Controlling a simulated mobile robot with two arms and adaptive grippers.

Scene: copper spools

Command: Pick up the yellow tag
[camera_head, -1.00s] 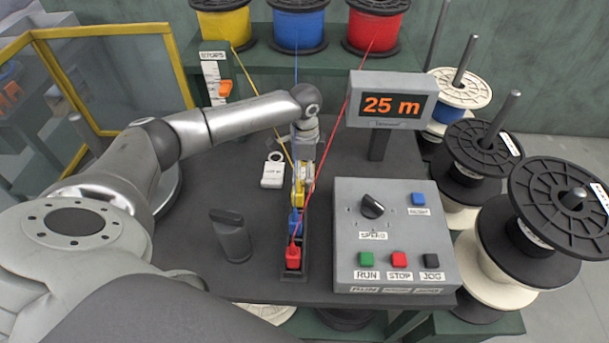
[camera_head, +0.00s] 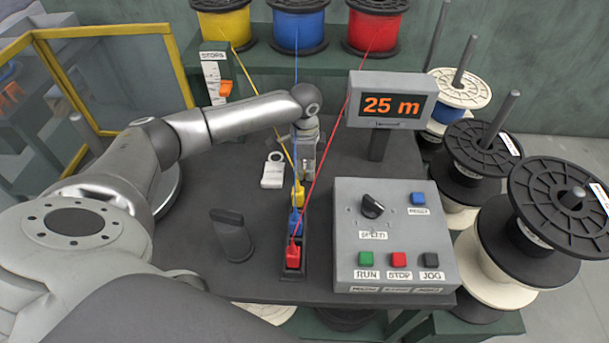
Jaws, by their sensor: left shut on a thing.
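The yellow tag (camera_head: 298,195) is at the end of the yellow wire, at the back of a narrow black holder (camera_head: 293,273) on the dark table. A blue tag (camera_head: 295,222) and a red tag (camera_head: 293,256) are in front of it in the same holder. My left gripper (camera_head: 303,182) reaches down at the yellow tag and is shut on it; its fingertips are small and partly hidden. I cannot tell whether the tag is clear of the holder. My right gripper is not in view.
A control box (camera_head: 390,230) and a "25 m" display (camera_head: 392,105) stand to the right. Yellow, blue and red wires run back to spools (camera_head: 297,25).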

